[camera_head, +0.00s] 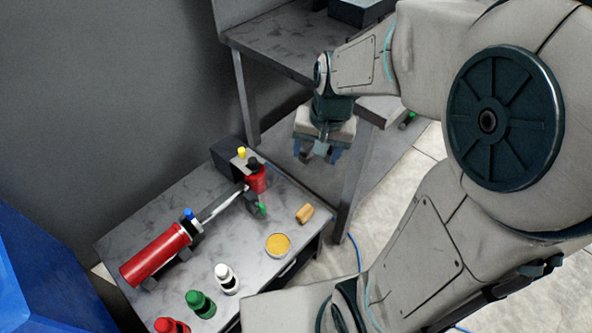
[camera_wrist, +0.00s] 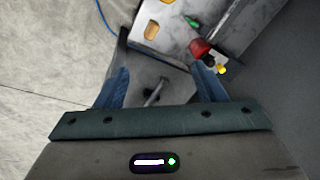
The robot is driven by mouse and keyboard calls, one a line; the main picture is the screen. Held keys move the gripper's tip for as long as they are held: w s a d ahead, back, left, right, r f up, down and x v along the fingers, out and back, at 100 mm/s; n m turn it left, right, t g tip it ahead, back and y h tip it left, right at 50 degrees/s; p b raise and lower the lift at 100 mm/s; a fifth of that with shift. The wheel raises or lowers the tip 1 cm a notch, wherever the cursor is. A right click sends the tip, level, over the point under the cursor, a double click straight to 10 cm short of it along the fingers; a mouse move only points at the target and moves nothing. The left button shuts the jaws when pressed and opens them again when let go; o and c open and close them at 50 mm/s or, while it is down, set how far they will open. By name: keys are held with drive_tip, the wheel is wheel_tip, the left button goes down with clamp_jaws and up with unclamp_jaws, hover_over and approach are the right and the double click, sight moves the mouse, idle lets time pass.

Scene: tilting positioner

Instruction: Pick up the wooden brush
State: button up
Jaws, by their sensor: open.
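The wooden brush (camera_head: 305,213) is a small tan block lying near the right edge of the low grey workbench (camera_head: 150,217). It also shows near the top of the wrist view (camera_wrist: 152,30), beyond my fingers. My gripper (camera_head: 316,153) is open and empty, pointing down, above the brush in the head picture and apart from it. In the wrist view, the two blue fingers of my gripper (camera_wrist: 160,74) are spread wide, with no object held between them. Bristles on the brush cannot be made out.
A round dish of yellow material (camera_head: 278,244) sits beside the brush. A red cylinder tool (camera_head: 155,256), a red bottle (camera_head: 256,178) and a green-tipped item (camera_head: 262,210) are also on the bench. White (camera_head: 227,279) and green (camera_head: 200,304) bottles stand in front. A taller grey table (camera_head: 275,52) stands behind.

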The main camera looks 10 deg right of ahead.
drive_tip(key=w+f+m+g+b, duration=0.15)
drive_tip(key=w+f+b, duration=0.3)
drive_tip(key=f, duration=0.65)
drive_tip(key=w+f+m+b, duration=0.3)
drive_tip(key=w+f+b, duration=0.15)
drive_tip(key=f, duration=0.75)
drive_tip(key=m+h+b, duration=0.1)
drive_tip(key=m+b, duration=0.1)
drive_tip(key=b, duration=0.1)
approach(305, 211)
drive_tip(key=f, duration=0.1)
drive_tip(key=f+b, duration=0.1)
drive_tip(key=f, duration=0.2)
drive_tip(key=shift+w+f+b, duration=0.3)
drive_tip(key=shift+f+b, duration=0.05)
drive_tip(key=shift+b, duration=0.05)
drive_tip(key=shift+s+f+b, duration=0.2)
drive_tip(key=shift+f+b, duration=0.8)
drive_tip(key=shift+f, duration=1.85)
drive_tip(key=c, duration=1.1)
